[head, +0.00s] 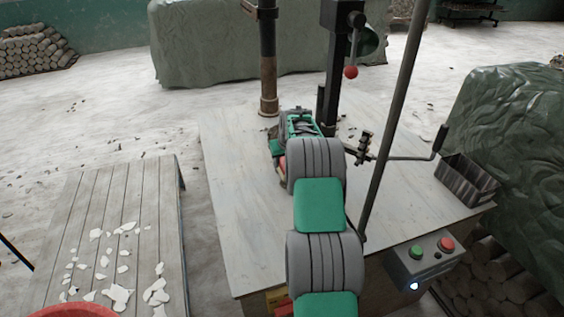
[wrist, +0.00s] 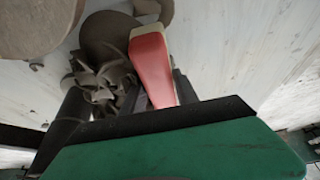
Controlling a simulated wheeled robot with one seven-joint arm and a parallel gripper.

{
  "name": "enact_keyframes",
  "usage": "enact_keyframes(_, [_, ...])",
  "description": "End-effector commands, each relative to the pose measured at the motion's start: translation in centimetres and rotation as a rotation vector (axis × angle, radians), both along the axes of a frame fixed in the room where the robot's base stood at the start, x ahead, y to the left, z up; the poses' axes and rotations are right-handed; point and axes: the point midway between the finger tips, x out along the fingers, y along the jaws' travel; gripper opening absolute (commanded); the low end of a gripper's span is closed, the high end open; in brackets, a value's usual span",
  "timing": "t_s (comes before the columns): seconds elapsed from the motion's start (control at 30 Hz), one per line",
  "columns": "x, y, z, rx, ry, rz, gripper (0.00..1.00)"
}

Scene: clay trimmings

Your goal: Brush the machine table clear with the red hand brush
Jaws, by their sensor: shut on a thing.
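The machine table (head: 235,215) has a pale, worn top and stands in the middle of the head view. My gripper (head: 297,128) is low over its far part, beside the machine's column, and partly hidden by my arm. It is shut on the red hand brush (wrist: 152,68), whose red handle with a cream end shows in the wrist view. Only a little red of the brush shows in the head view (head: 283,165); its bristles I cannot make out. Curled grey-brown clay trimmings (wrist: 108,88) lie close to the left of the brush. A few dark crumbs (head: 352,132) lie right of the column.
A rusty post (head: 267,60) and a black column (head: 338,50) rise at the table's back. A slanted pole (head: 396,110) and a crank (head: 410,157) stand to the right. A dark metal bin (head: 466,178) sits at the right edge. A slatted bench (head: 85,205) holds white shards.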

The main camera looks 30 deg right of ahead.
Motion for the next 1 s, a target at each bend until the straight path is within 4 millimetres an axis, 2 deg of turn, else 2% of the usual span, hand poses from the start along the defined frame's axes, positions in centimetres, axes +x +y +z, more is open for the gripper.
enact_keyframes(0.77, [0.0, 0.0, -0.6, 0.0, -0.001, 0.0, 0.04])
enact_keyframes(1.0, [1.9, -0.5, -0.5, 0.0, -0.001, 0.0, 0.04])
